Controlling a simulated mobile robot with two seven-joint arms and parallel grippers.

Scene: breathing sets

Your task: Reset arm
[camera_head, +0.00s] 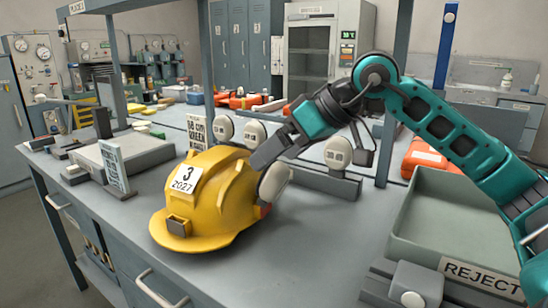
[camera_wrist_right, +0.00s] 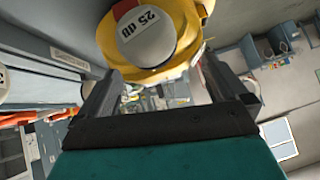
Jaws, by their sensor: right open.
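My right arm comes in from the right in the head view. Its gripper (camera_head: 264,158) is beside the upper right side of a yellow hard hat (camera_head: 215,208) that stands on the grey bench (camera_head: 290,255). The hat bears a label reading 3 and 2027, and a pale ear cup (camera_head: 274,182) is on its right side. In the right wrist view the gripper (camera_wrist_right: 158,68) is open, with nothing gripped between its fingers. The hat (camera_wrist_right: 185,25) and a grey ear cup marked 25 dB (camera_wrist_right: 147,38) are just ahead of the fingertips. Whether they touch cannot be told. My left gripper is out of view.
A grey-green tray labelled REJECT (camera_head: 420,248) stands at the right. A rack with ear cups (camera_head: 338,153) is behind the hat. A small sign (camera_head: 115,168) and a grey device (camera_head: 135,155) stand at the left. The bench front between hat and tray is clear.

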